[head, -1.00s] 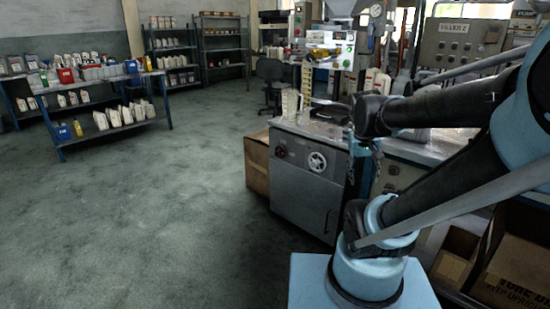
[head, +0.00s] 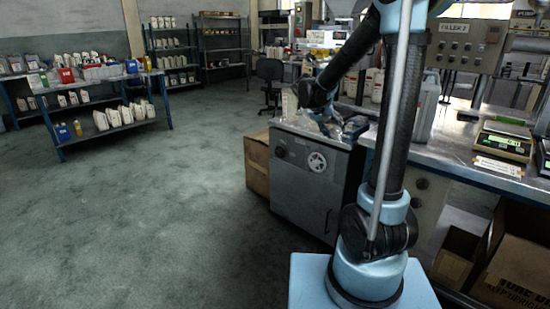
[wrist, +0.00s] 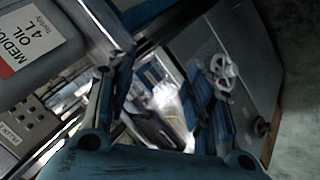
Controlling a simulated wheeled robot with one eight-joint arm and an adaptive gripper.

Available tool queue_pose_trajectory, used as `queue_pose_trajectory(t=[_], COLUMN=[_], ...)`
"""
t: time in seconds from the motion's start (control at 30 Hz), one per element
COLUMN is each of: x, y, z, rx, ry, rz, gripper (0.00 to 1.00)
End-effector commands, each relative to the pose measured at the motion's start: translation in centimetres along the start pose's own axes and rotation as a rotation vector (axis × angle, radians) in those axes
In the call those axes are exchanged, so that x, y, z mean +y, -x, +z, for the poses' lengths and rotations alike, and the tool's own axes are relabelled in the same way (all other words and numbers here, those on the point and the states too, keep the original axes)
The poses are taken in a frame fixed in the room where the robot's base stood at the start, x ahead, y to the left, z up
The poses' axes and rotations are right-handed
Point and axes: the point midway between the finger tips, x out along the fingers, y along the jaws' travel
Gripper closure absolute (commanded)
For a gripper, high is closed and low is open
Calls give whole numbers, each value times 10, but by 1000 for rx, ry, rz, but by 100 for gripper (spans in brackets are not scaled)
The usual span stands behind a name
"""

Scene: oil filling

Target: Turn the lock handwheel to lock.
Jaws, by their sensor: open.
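The lock handwheel (head: 317,162) is a pale spoked wheel on the front of a grey metal cabinet (head: 301,196). It also shows in the wrist view (wrist: 225,74), up and right, just beyond the right finger. My gripper (wrist: 158,90) is open, with its two fingers well apart and nothing held between them. The fingers are apart from the wheel, as far as I can tell. In the head view the gripper is hard to pick out among the clutter on the cabinet top.
A dark knob (head: 280,152) sits left of the wheel. A cardboard box (head: 257,164) stands beside the cabinet. A labelled oil container (wrist: 50,40) is close in the wrist view. A scale (head: 503,141) stands on the right bench.

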Motion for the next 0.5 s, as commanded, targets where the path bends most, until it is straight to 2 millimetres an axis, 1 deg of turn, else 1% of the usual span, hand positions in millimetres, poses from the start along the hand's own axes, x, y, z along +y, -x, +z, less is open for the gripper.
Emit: queue_pose_trajectory(t=[0.03,0.2,0.37,0.5], x=[-13,-52,-94,-134], y=[-3,-11,-19,-26], z=[-13,-51,-81,-103], rx=[18,82,148,212], ry=[-2,-19,-38,-55], rz=[15,73,122,161], gripper=[52,52,52,52])
